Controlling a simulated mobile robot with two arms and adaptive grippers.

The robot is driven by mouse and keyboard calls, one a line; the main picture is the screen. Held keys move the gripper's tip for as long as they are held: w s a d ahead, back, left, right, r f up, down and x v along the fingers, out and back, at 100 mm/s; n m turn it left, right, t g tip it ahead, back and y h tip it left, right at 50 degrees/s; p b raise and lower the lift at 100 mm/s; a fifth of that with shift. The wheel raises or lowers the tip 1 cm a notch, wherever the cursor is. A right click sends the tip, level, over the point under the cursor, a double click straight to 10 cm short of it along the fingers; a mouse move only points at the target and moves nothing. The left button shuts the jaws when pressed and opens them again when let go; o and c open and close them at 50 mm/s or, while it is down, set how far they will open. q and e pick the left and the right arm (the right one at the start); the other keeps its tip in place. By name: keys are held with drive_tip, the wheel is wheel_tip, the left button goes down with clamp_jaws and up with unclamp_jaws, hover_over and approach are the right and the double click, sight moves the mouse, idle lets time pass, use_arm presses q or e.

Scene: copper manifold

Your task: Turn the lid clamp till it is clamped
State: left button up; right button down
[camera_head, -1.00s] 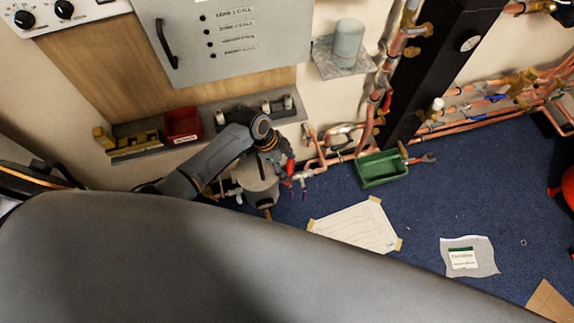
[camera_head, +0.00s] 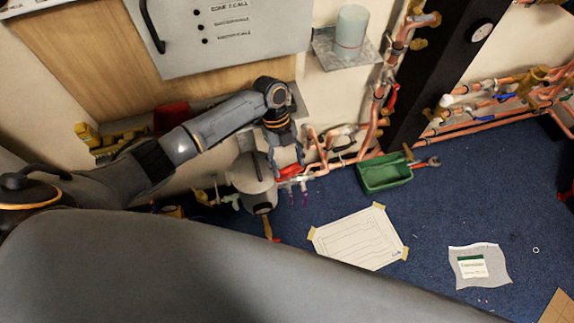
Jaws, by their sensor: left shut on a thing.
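A grey round vessel (camera_head: 249,182) with a dark slot-like mark on its lid stands against the wall, left of centre. A red handle (camera_head: 290,172), which looks like the lid clamp, sits at the vessel's right side and lies roughly level. My left gripper (camera_head: 287,163) reaches down from above and is shut on this red handle. Its fingers hide part of the handle, and the clamp's seat on the vessel is too small to make out. My right gripper is not in view.
Copper pipes (camera_head: 345,160) with valves run close to the right of the vessel. A green bin (camera_head: 385,173) stands on the floor beside them. A taped paper sheet (camera_head: 358,238) and a label sheet (camera_head: 479,264) lie on the blue floor. A grey panel (camera_head: 225,45) hangs above.

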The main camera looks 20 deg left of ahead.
use_arm(q)
drive_tip(key=shift+d+f+m+g+y+b, duration=0.15)
drive_tip(key=shift+m+g+y+b, duration=0.2)
drive_tip(key=shift+m+b, duration=0.6)
drive_tip(key=shift+m, duration=0.35)
drive_tip(key=shift+s, duration=0.1)
drive_tip(key=o, duration=1.1)
drive_tip(key=shift+o, duration=0.2)
drive_tip(key=v, duration=1.2)
